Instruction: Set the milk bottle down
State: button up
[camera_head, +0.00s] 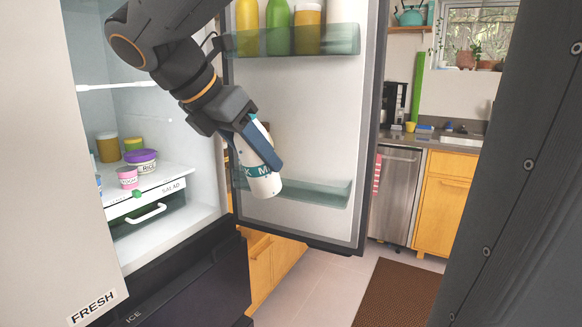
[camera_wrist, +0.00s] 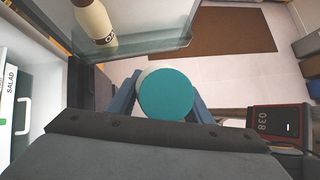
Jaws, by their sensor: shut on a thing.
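The milk bottle (camera_head: 262,182) is white with a teal band and lettering. My gripper (camera_head: 258,150) is shut on it and holds it tilted in the air, in front of the open fridge door. In the wrist view the bottle's round teal cap (camera_wrist: 166,95) faces the camera, between the two blue fingers of my gripper (camera_wrist: 163,108). The bottle's lower end points down and to the right in the head view. Nothing is seen touching it from below.
The open fridge door (camera_head: 300,120) has an upper bin (camera_head: 330,40) with several bottles and a lower bin (camera_head: 315,190). The fridge shelf (camera_head: 165,172) at left holds tubs and jars. A brown mat (camera_head: 398,295) lies on the floor. A cream bottle (camera_wrist: 95,20) shows in the wrist view.

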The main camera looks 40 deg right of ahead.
jog(key=w+d+p, duration=0.2)
jog(key=d, duration=1.4)
jog(key=shift+w+d+f, duration=0.1)
jog(key=shift+d+f, duration=0.15)
jog(key=shift+f, duration=0.65)
jog(key=shift+w+d+f, duration=0.1)
jog(key=shift+d+f, duration=0.1)
jog(key=shift+f, duration=0.7)
jog(key=shift+w+d+f, duration=0.1)
jog(key=shift+d+f, duration=0.15)
jog(key=shift+f, duration=0.65)
jog(key=shift+d+p, duration=0.2)
jog(key=shift+p, duration=0.3)
jog(key=y+p, duration=0.1)
jog(key=d+y+p, duration=0.1)
jog(key=y+p, duration=0.1)
jog(key=shift+d+r+g, duration=0.15)
jog(key=shift+d+g, duration=0.1)
jog(key=shift+g, duration=0.05)
jog(key=shift+w+f+y, duration=0.1)
jog(key=shift+f+y, duration=0.2)
jog(key=shift+f, duration=0.6)
jog(key=shift+f, duration=0.15)
jog(key=o, duration=1.2)
jog(key=shift+a, duration=0.1)
